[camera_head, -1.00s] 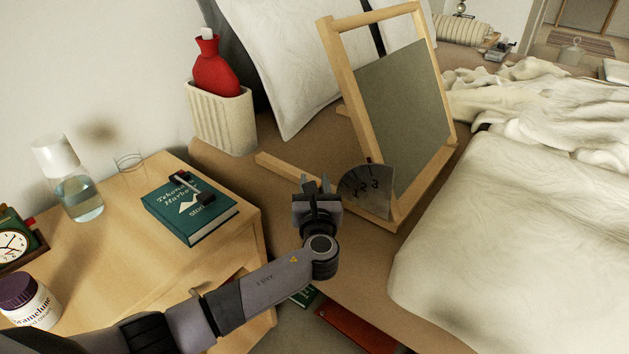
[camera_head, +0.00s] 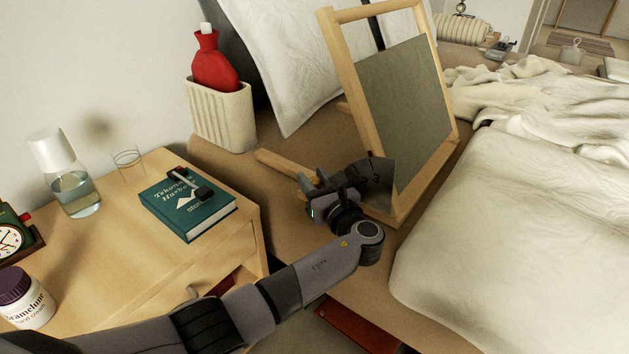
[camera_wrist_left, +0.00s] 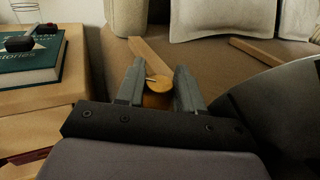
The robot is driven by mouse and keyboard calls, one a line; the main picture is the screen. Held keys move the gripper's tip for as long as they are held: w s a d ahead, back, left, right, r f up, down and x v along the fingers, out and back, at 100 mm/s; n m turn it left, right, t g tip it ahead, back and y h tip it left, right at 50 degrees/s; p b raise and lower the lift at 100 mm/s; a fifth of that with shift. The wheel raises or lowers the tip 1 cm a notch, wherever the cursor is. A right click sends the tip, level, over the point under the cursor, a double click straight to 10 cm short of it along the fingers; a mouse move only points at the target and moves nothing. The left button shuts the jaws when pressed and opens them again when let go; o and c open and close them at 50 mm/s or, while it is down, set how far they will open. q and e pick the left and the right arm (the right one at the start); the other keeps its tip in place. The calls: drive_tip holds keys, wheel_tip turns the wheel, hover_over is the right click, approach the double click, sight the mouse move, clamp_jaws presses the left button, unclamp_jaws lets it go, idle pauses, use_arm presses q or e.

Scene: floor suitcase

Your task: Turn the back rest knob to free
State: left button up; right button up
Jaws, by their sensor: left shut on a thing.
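The back rest (camera_head: 405,105), a wooden frame with a grey panel, stands tilted on the bed's edge. A dark dial plate (camera_head: 378,182) with numbers is at its lower left; a "3" shows and my gripper covers part of it. My left gripper (camera_head: 312,181) is beside the dial. In the left wrist view my gripper (camera_wrist_left: 160,76) is shut on the round wooden knob (camera_wrist_left: 158,84), which sits between the fingers with a small light mark on its face. The knob is hidden in the head view. My right gripper is not in view.
The bedside table (camera_head: 110,245) holds a teal book (camera_head: 185,215), a carafe (camera_head: 75,190), a jar (camera_head: 25,300) and a clock. A ribbed holder (camera_head: 225,115) with a red bottle stands behind. Bedding (camera_head: 520,220) lies right of the back rest.

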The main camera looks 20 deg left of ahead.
sight(318, 184)
use_arm(q)
drive_tip(key=o, duration=0.9)
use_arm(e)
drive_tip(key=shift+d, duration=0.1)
use_arm(q)
drive_tip(key=shift+o, duration=0.2)
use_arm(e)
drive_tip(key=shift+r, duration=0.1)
use_arm(q)
drive_tip(key=shift+s+d, duration=0.25)
drive_tip(key=shift+d, duration=0.05)
drive_tip(key=p+v, duration=0.2)
drive_tip(key=v, duration=0.3)
drive_tip(key=shift+s+d, duration=0.3)
drive_tip(key=shift+s, duration=0.05)
drive_tip(key=shift+s+d, duration=0.15)
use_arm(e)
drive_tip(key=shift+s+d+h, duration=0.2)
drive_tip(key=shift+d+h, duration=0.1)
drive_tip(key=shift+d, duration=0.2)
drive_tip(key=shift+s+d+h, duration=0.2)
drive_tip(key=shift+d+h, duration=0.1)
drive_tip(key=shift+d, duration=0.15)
